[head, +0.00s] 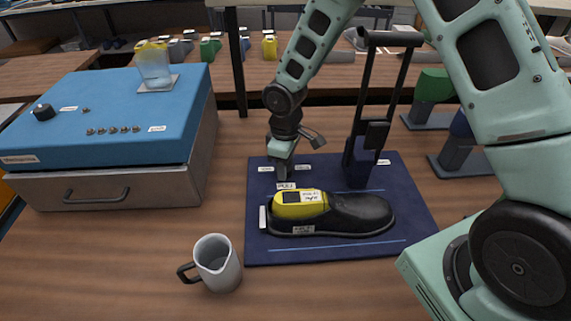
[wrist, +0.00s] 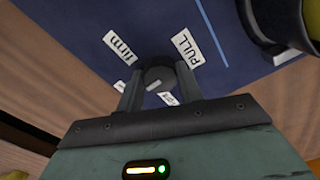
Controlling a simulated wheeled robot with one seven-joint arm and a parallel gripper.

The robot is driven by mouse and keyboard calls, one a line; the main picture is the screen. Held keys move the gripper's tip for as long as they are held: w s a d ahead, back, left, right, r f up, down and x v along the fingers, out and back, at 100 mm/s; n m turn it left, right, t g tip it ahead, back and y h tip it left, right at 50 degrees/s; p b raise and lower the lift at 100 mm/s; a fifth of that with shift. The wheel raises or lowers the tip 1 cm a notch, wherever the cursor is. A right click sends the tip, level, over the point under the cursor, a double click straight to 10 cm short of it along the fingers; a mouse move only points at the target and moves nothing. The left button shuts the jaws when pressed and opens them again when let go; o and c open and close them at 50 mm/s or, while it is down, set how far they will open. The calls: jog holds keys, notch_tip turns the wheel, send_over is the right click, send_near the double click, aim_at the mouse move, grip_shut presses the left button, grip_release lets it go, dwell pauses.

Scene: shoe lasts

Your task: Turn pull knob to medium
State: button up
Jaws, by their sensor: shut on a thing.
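The pull knob (wrist: 157,77) is a dark round knob with a light pointer line, on the navy board (head: 410,215). In the wrist view it sits between the two fingers of my gripper (wrist: 158,88), which is shut on it. Around it are a "firm" label (wrist: 119,47), a "PULL" label (wrist: 188,49) and a third label (wrist: 168,97), mostly hidden by the knob and fingers. In the head view my gripper (head: 281,170) points down at the board's back left and hides the knob. I cannot tell which label the pointer line marks.
A black shoe (head: 360,212) with a yellow last (head: 300,205) lies just in front of my gripper. A dark upright lever frame (head: 361,150) stands to its right. A grey mug (head: 216,264) and a blue-topped drawer unit (head: 110,110) are to the left.

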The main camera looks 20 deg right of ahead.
jog(key=o, duration=1)
jog(key=shift+w, duration=0.1)
notch_tip(320, 180, up, 18)
jog(key=shift+f+b, duration=0.2)
jog(key=shift+b, duration=0.25)
